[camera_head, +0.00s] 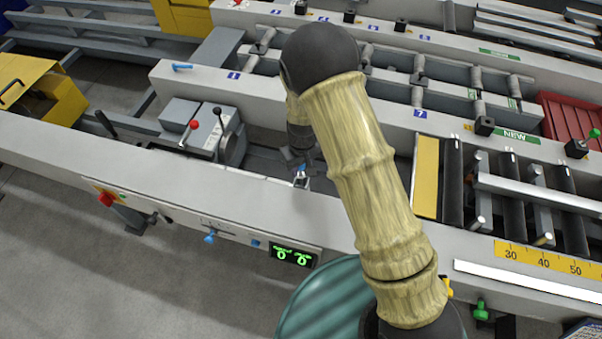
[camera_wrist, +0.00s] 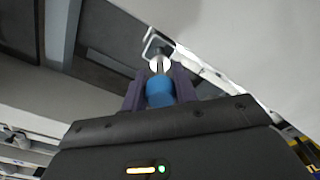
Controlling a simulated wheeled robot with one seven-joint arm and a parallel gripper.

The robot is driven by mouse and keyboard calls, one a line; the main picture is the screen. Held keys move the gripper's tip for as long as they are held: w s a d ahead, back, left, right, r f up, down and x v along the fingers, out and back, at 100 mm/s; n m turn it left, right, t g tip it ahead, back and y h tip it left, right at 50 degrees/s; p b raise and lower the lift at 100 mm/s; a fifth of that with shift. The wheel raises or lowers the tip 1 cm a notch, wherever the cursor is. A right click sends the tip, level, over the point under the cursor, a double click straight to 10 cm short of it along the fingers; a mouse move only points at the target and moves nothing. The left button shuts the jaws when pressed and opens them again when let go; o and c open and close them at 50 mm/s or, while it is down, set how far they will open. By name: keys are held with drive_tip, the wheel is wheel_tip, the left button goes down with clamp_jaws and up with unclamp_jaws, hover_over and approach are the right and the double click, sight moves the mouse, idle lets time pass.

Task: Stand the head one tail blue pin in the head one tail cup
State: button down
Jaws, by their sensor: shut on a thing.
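My gripper (camera_wrist: 160,92) is shut on a blue pin (camera_wrist: 159,90), whose narrower metal end points away from the jaws. In the head view, my gripper (camera_head: 301,176) hangs over the gap behind the front beam, with a bit of blue showing between its fingers. In the wrist view, a bright round piece and a thin metal bracket (camera_wrist: 148,42) show just beyond the pin's tip. I cannot tell whether the pin touches them, nor which cup is the head one tail cup. Another blue pin (camera_head: 182,67) lies on the left end of the middle beam.
Levers with red and black knobs (camera_head: 193,125) stand left of my gripper. A blue knob (camera_head: 210,237) and a green display (camera_head: 293,256) are on the front beam. Black square blocks (camera_head: 484,126) stand on the beams to the right. Rollers and a yellow plate (camera_head: 426,178) lie right of my arm.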

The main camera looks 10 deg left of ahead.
sight(301, 175)
drive_tip(key=shift+f, duration=1.95)
drive_tip(key=shift+f, duration=0.15)
drive_tip(key=c, duration=1.1)
unclamp_jaws()
drive_tip(key=shift+p, duration=0.3)
drive_tip(key=r, duration=0.4)
drive_tip(key=r+b, duration=0.1)
drive_tip(key=r, duration=0.3)
drive_tip(key=r+b, duration=0.1)
drive_tip(key=r, duration=0.3)
drive_tip(key=shift+s+d+r, duration=0.15)
drive_tip(key=shift+s+d, duration=0.05)
drive_tip(key=shift+s, duration=0.1)
